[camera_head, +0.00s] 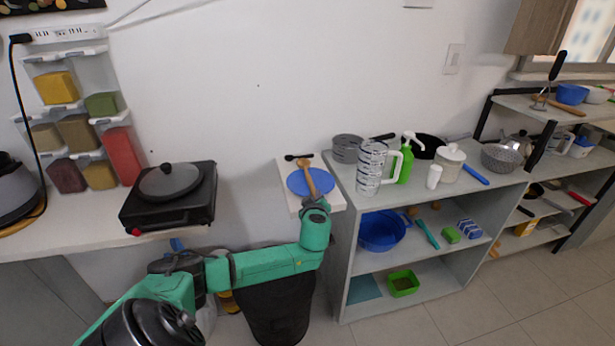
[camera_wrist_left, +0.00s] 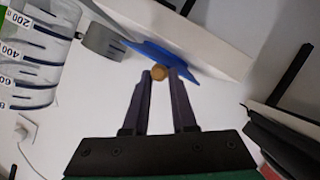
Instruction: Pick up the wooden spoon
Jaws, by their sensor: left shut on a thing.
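The wooden spoon (camera_head: 308,179) shows in the head view over a blue round plate (camera_head: 296,183) on a small white surface. My left gripper (camera_head: 314,204) is at the near end of the spoon and shut on it. In the left wrist view the round brown end of the spoon (camera_wrist_left: 158,73) sits between the two dark fingertips (camera_wrist_left: 161,74), with the blue plate (camera_wrist_left: 165,58) beyond. The head view does not show clearly whether the spoon touches the plate. My right gripper is not in view.
A black spoon (camera_head: 297,157) lies at the plate's far edge. A black hot plate with a lidded pan (camera_head: 170,182) stands on the left counter. A dark bin (camera_head: 278,305) is below my arm.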

